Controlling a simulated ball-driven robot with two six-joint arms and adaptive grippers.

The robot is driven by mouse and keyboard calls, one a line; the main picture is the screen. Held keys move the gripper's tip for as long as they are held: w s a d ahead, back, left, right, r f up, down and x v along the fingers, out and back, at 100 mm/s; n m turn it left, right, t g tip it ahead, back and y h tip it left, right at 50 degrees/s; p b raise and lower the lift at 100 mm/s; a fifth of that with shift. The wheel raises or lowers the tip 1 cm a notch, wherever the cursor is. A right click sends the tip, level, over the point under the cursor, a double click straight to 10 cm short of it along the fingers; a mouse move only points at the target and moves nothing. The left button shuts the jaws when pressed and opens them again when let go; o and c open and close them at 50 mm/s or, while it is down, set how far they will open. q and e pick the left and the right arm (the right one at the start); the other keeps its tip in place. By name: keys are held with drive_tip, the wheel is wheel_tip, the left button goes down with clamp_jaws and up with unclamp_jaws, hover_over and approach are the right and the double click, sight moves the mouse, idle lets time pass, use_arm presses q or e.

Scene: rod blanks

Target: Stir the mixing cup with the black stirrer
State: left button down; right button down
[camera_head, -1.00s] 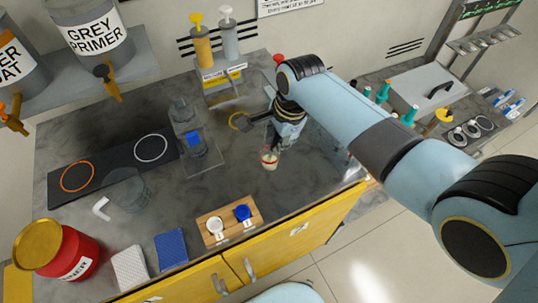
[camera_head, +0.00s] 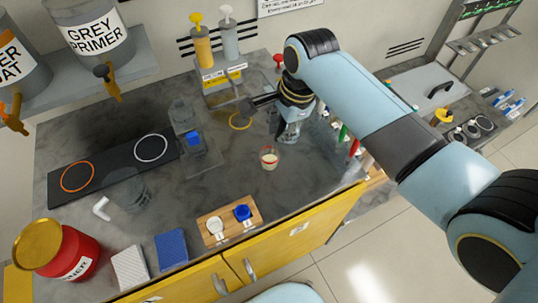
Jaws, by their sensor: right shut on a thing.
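The mixing cup (camera_head: 269,159) is a small clear cup with pale contents and a red mark, upright on the grey counter. My right gripper (camera_head: 286,138) is just behind it and slightly to its right, apart from it in the picture. It is shut on a thin thing that I take to be the black stirrer; the gripper and the dark background largely hide it, and its tip is not clear. My left gripper is out of view.
A wooden holder (camera_head: 229,222) with a white and a blue cup stands at the front edge. A grey device (camera_head: 187,130) stands left, beside a black panel (camera_head: 112,164). Yellow and grey pump bottles (camera_head: 202,47) are at the back.

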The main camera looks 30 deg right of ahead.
drive_tip(key=shift+w+a+v, duration=0.1)
drive_tip(key=shift+w+v, duration=0.05)
drive_tip(key=shift+v, duration=0.7)
drive_tip(key=shift+w+a+v, duration=0.1)
drive_tip(key=shift+w+v, duration=0.05)
drive_tip(key=shift+v, duration=0.65)
drive_tip(key=shift+w+v, duration=0.2)
drive_tip(key=shift+v, duration=0.65)
